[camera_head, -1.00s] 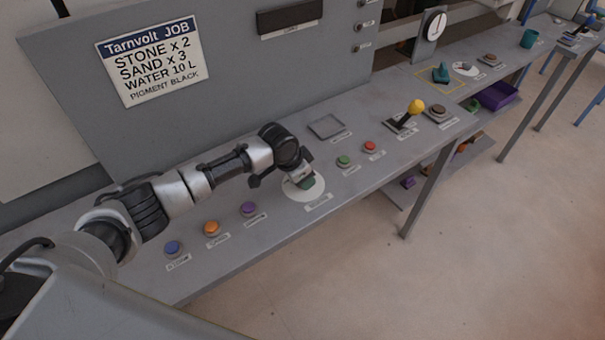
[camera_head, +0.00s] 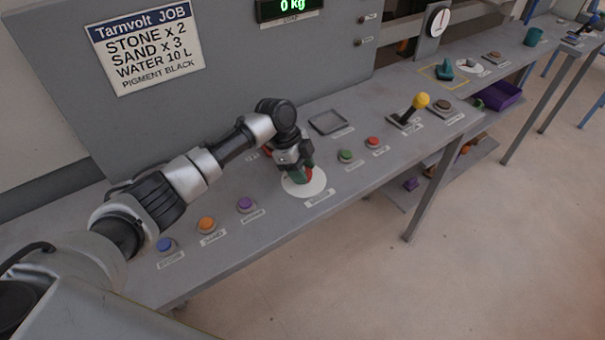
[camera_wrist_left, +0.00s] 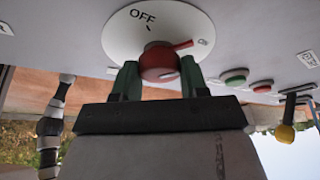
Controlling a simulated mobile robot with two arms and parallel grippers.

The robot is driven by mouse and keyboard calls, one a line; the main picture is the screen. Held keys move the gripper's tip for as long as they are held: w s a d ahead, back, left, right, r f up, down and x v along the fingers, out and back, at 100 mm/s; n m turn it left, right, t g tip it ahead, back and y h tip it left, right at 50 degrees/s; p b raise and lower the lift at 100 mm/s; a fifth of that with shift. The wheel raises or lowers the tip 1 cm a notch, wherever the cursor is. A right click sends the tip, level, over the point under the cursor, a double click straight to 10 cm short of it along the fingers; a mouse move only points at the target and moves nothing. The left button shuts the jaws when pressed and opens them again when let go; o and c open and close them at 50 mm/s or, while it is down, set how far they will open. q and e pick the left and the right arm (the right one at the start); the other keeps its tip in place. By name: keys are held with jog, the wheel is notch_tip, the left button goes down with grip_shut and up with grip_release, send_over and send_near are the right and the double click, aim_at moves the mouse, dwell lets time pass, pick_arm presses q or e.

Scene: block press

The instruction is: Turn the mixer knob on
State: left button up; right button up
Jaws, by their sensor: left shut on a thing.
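The mixer knob (camera_wrist_left: 160,62) is red and sits on a round white dial plate (camera_wrist_left: 120,38) marked OFF and, at the right, ON. A red pointer from the knob points toward the ON mark in the left wrist view. In the head view the plate (camera_head: 318,184) lies on the bench, with the knob partly hidden. My left gripper (camera_wrist_left: 160,78) is shut on the knob, one green finger on each side. It also shows in the head view (camera_head: 300,172), reaching down onto the plate. My right gripper is not in view.
Blue (camera_head: 165,244), orange (camera_head: 207,223) and purple (camera_head: 245,204) buttons stand left of the plate. Green (camera_head: 346,155) and red (camera_head: 374,141) buttons and a yellow-topped lever (camera_head: 421,101) stand to its right. A display (camera_head: 290,7) reads 0 kg.

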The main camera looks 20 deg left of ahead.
pick_arm(q)
jog(key=shift+m+g+b, duration=0.5)
jog(key=shift+m+b, duration=0.15)
jog(key=shift+m, duration=0.55)
jog(key=o, duration=0.9)
jog(key=b+v, duration=0.1)
jog(key=v, duration=0.9)
jog(key=shift+r, duration=0.4)
jog(key=shift+w+f, duration=0.1)
